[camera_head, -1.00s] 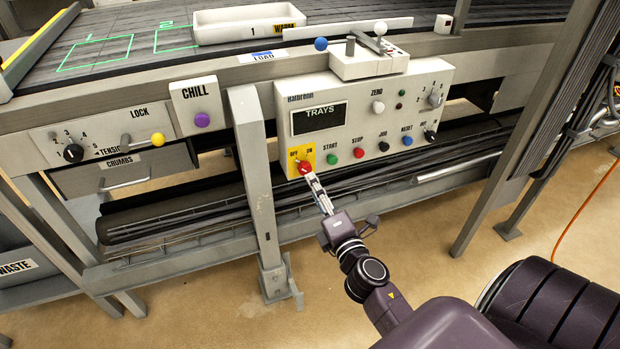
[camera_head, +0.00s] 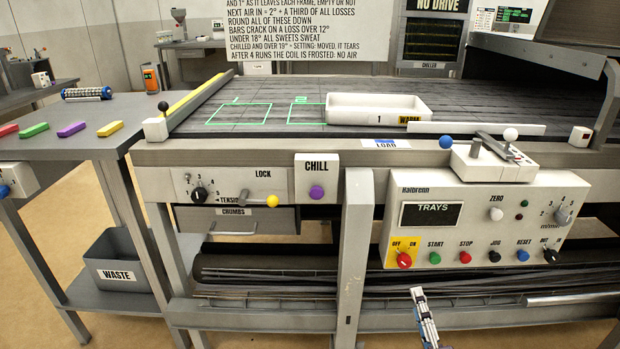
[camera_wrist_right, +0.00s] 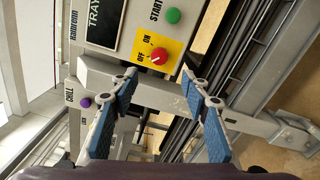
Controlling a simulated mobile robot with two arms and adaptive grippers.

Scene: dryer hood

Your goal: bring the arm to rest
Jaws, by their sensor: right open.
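My right gripper (camera_head: 418,294) is at the bottom of the head view, below the control panel (camera_head: 580,190) and apart from it. In the right wrist view its two blue-padded fingers (camera_wrist_right: 165,85) are spread with nothing between them. Beyond the fingertips is the red OFF/ON knob (camera_wrist_right: 159,56) on its yellow plate; it also shows in the head view (camera_head: 404,260). A grey upright post (camera_head: 354,255) stands left of the gripper. My left gripper is in neither view.
A white tray (camera_head: 375,108) sits on the belt (camera_head: 262,92). The CHILL box (camera_head: 317,178) and the tension panel (camera_head: 230,187) are to the left. A side table (camera_head: 35,150) holds coloured bars. A waste bin (camera_head: 112,275) is below. Open floor shows at lower left.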

